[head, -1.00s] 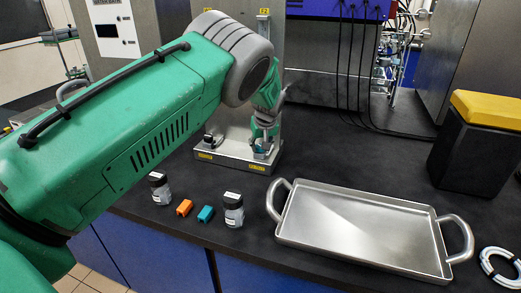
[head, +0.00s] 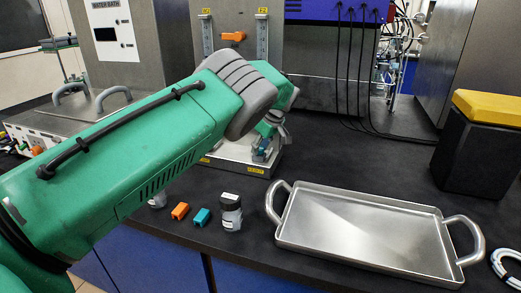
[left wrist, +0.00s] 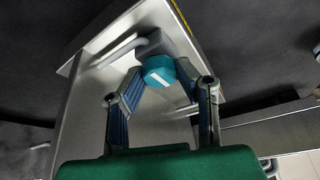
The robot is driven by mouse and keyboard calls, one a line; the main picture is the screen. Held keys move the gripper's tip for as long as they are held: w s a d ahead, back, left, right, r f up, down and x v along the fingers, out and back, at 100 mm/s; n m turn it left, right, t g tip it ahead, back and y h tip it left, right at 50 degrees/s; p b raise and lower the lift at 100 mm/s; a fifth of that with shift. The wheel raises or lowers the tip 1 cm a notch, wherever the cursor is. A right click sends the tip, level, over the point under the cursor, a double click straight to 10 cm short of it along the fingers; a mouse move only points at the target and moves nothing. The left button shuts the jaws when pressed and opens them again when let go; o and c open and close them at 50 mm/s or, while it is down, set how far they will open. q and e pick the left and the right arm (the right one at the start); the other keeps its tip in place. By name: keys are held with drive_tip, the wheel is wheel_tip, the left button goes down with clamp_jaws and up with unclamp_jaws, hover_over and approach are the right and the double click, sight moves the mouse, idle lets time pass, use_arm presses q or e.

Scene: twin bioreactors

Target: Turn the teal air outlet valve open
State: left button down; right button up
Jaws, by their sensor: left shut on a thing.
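The teal valve (left wrist: 158,72) shows in the left wrist view as a teal knob with a white mark, in front of a metal plate (left wrist: 85,115). My left gripper (head: 267,147) is shut on it, with one finger on each side of the knob in the left wrist view. My right gripper is in neither view.
An orange knob (head: 233,36) is on the stand's upright panel.

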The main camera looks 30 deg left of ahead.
use_arm(q)
drive_tip(key=shift+w+r, duration=0.2)
drive_tip(key=c, duration=1.4)
unclamp_jaws()
drive_tip(key=shift+c, duration=0.2)
drive_tip(key=shift+o, duration=1.2)
drive_tip(key=shift+d+f, duration=0.1)
drive_tip(key=shift+f, duration=0.05)
drive_tip(key=v, duration=1.1)
drive_tip(key=shift+d+r, duration=0.2)
drive_tip(key=shift+r, duration=0.15)
drive_tip(key=shift+w, duration=0.1)
